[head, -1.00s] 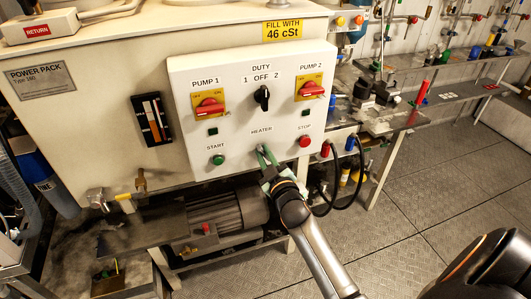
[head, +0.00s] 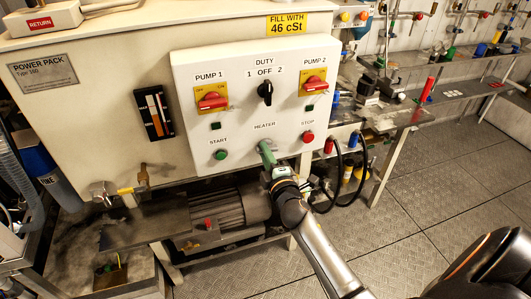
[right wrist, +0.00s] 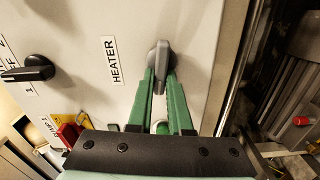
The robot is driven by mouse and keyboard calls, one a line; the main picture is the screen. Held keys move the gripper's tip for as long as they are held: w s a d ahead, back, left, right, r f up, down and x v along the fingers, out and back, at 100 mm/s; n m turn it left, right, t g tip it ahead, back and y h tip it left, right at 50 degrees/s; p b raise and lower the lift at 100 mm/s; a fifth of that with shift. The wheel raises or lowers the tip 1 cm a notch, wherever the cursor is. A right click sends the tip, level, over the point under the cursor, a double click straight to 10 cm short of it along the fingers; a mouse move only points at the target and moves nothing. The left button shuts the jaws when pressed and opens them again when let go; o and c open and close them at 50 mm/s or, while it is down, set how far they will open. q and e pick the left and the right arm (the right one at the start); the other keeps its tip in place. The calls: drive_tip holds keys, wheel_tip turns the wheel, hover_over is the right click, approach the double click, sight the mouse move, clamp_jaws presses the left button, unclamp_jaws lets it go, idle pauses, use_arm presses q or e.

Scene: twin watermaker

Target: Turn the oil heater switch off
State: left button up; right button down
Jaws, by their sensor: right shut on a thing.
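The heater switch is a grey knob (right wrist: 160,58) on the white control panel, beside the HEATER label (right wrist: 113,62) in the right wrist view. My right gripper (right wrist: 160,82) has its two green fingers on either side of the knob and is shut on it. In the head view the right gripper (head: 266,150) is at the panel just below the HEATER label (head: 265,126), and the fingers hide the knob. I cannot tell which setting the knob points to. My left gripper is not in view.
The panel (head: 190,135) also carries the red PUMP 1 (head: 212,101) and PUMP 2 (head: 313,86) switches, a black DUTY knob (head: 265,92), a green START button (head: 221,154) and a red STOP button (head: 308,137). A motor (head: 225,208) sits below. Open floor lies to the right.

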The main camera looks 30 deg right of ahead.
drive_tip(key=shift+n, duration=0.7)
drive_tip(key=c, duration=0.8)
unclamp_jaws()
drive_tip(key=shift+c, duration=0.2)
drive_tip(key=shift+f, duration=0.1)
drive_tip(key=b+v, duration=0.1)
drive_tip(key=v, duration=1.1)
drive_tip(key=shift+s+b, duration=0.25)
drive_tip(key=shift+b, duration=0.1)
